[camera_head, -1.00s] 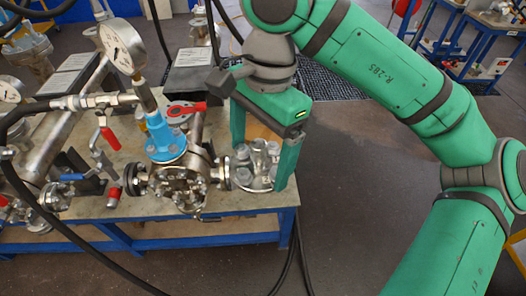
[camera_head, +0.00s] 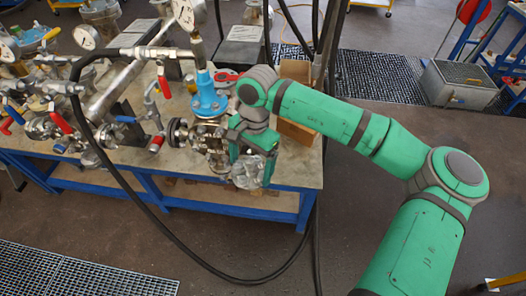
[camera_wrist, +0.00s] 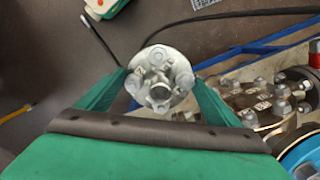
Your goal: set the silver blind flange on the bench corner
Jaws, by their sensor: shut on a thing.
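The silver blind flange (camera_head: 247,172), a round disc with several bolts, is between the fingers of my gripper (camera_head: 252,166), which is shut on it. In the wrist view the flange (camera_wrist: 160,80) sits between both green fingers, with dark floor around it and apart from the vessel (camera_wrist: 262,103). In the head view it is in front of and to the right of the flanged vessel (camera_head: 208,140), by the bench's front edge. Its height above the bench is hard to tell. The bench corner (camera_head: 303,182) is to its right, with bare top there.
The blue-framed bench (camera_head: 180,178) carries pipework, valves and a blue fitting (camera_head: 209,100) with a gauge. A cardboard box (camera_head: 297,132) stands behind my gripper. A black hose (camera_head: 165,225) loops in front of the bench. Floor to the right is open.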

